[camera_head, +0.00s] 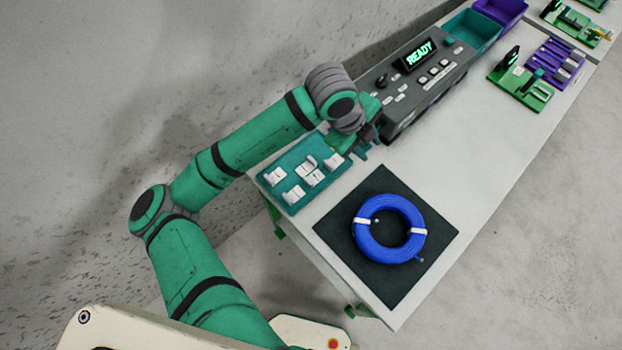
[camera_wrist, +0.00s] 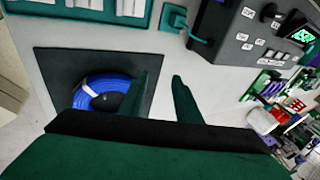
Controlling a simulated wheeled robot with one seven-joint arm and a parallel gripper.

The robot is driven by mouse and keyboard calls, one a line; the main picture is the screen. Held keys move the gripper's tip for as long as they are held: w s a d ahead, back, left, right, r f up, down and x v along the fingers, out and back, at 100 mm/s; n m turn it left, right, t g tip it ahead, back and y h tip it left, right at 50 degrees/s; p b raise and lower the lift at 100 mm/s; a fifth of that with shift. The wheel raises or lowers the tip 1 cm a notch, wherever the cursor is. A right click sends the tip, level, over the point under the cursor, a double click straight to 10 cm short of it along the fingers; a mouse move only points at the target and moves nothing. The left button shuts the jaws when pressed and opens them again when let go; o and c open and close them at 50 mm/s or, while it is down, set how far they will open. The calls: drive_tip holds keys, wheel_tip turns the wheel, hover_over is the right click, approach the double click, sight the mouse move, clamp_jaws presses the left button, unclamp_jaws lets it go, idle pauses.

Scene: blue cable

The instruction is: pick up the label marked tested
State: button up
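Several white labels (camera_head: 314,178) stand in a teal tray (camera_head: 291,208) at the near left end of the table. Their print is too small to read, so I cannot tell which is marked tested. White labels (camera_wrist: 130,7) also show at the top left of the wrist view, cut off by its edge, in the tray (camera_wrist: 70,13). My gripper (camera_head: 366,142) is above the table, between the tray and the grey machine. In the wrist view my gripper (camera_wrist: 161,82) has its two fingers apart with nothing between them.
A blue cable coil (camera_head: 362,232) with white bands lies on a black mat (camera_head: 345,253). The grey machine (camera_head: 410,85) with a READY display stands behind. Teal (camera_head: 475,35) and purple (camera_head: 505,8) bins and green fixtures (camera_head: 520,88) are farther right. The table right of the mat is clear.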

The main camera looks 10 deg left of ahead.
sight(307, 179)
drive_tip(key=s+a+f+g+y, duration=0.1)
drive_tip(key=s+a+y, duration=0.15)
drive_tip(key=a, duration=0.45)
drive_tip(key=s+a+f+g+y, duration=0.1)
drive_tip(key=s+a+g+y, duration=0.15)
drive_tip(key=a, duration=0.45)
drive_tip(key=shift+m+t+h, duration=0.35)
drive_tip(key=shift+m+h, duration=0.05)
drive_tip(key=f, duration=1)
drive_tip(key=shift+s+d+f, duration=0.15)
drive_tip(key=shift+s+f, duration=0.15)
drive_tip(key=shift+f, duration=0.05)
clamp_jaws()
